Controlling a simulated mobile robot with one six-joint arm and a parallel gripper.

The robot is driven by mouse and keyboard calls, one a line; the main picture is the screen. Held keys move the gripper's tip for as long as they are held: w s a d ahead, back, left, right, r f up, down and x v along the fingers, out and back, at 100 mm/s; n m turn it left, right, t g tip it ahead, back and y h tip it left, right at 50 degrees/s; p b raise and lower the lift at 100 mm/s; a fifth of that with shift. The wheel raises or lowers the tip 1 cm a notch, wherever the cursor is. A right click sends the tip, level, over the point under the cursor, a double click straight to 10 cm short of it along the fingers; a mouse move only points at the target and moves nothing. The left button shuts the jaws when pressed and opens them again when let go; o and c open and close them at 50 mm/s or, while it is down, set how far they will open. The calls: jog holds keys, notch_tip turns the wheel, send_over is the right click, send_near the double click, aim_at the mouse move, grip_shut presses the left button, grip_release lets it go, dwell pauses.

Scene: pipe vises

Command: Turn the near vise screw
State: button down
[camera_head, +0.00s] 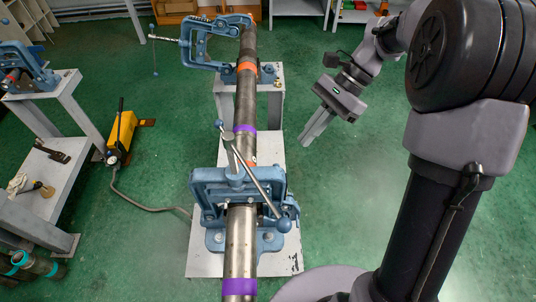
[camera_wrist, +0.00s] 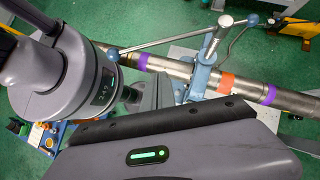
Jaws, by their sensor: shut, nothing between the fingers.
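The near vise (camera_head: 207,188) is a blue frame clamped around a long grey pipe (camera_head: 239,246) on a white stand. Its steel screw (camera_head: 230,150) rises at the top, with a slanted bar handle (camera_head: 258,182) ending in blue balls. In the wrist view the screw (camera_wrist: 213,39) and handle (camera_wrist: 180,38) show behind the pipe's near side, above the vise (camera_wrist: 201,80). My gripper (camera_head: 307,139) is shut and empty, to the right of the handle and apart from it. In the wrist view the fingers are partly hidden by my wrist.
A yellow pump (camera_head: 121,132) with a hose lies on the green floor at left, near a grey bench (camera_head: 62,168). The floor between the pipe and my arm is clear.

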aim_at(259, 184)
jog(key=a+r+x, duration=0.1)
jog(key=x, duration=1.2)
jog(key=shift+s+a+r+b, duration=0.25)
jog(key=shift+s+a+b, duration=0.1)
jog(key=shift+a, duration=0.05)
jog(key=shift+s+a+f+m+t+b, duration=0.2)
jog(key=shift+s+a+m+t+b, duration=0.45)
jog(key=shift+b, duration=0.5)
jog(key=s+a+m+t+b, duration=0.1)
jog(key=s+a+m+b, duration=0.1)
jog(key=a, duration=0.4)
jog(key=shift+r+m+t+y+b, duration=0.2)
jog(key=shift+m+t+y+b, duration=0.2)
jog(key=shift+b, duration=0.35)
jog(key=shift+s+a, duration=0.1)
jog(key=shift+a, duration=0.05)
